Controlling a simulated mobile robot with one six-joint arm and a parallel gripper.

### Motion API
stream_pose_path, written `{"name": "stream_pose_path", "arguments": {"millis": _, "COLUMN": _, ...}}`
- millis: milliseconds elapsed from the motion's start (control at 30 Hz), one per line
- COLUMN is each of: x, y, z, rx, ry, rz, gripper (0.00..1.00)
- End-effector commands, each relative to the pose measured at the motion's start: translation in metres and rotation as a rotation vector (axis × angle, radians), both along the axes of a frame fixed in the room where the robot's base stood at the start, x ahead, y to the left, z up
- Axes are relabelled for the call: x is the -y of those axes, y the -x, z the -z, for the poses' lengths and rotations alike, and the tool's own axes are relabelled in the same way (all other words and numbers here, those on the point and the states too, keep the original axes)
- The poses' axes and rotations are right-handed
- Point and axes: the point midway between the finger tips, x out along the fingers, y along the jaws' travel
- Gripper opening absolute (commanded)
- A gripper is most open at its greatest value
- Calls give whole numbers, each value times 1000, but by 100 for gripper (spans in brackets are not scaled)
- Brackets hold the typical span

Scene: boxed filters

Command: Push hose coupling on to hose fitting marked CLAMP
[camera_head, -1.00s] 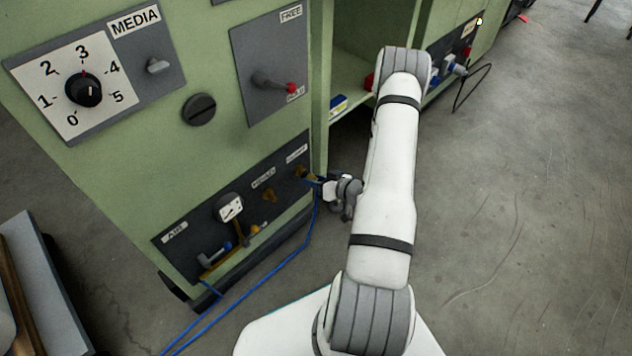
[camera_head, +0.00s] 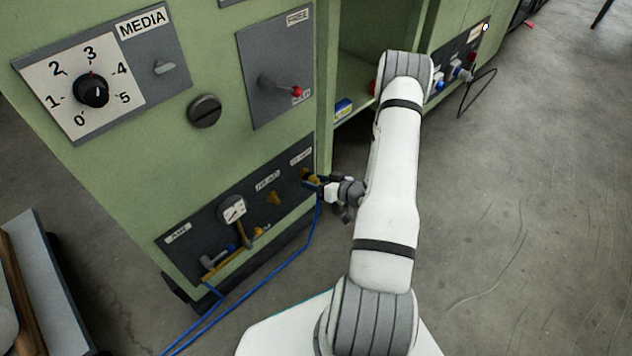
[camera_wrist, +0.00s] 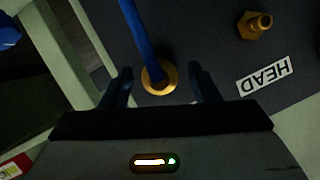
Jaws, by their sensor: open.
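My gripper (camera_head: 322,185) is at the right end of the lower dark panel, by the fitting under the CLAMP label (camera_head: 301,156). In the wrist view, my gripper (camera_wrist: 162,86) is open, with one finger on each side of a round brass piece (camera_wrist: 158,81) and a visible gap to each. The blue hose (camera_wrist: 134,30) meets this brass piece; the hose (camera_head: 317,218) also hangs below my gripper in the head view. The brass piece covers whatever is behind it, so I cannot tell how far the coupling sits on the fitting.
The bare brass HEAD fitting (camera_wrist: 255,25) is beside the HEAD label (camera_wrist: 263,76). A gauge (camera_head: 232,209) and the AIR label (camera_head: 177,233) are further left. The green cabinet's open shelf (camera_head: 352,84) is behind my arm. The floor on the right is clear.

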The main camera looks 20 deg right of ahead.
Motion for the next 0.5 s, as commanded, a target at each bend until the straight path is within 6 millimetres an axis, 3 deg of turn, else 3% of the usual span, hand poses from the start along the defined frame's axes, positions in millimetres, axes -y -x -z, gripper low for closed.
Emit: {"name": "stream_pose_path", "arguments": {"millis": 500, "x": 32, "y": 59, "z": -27, "rx": 0, "ry": -1, "rz": 2, "gripper": 56}}
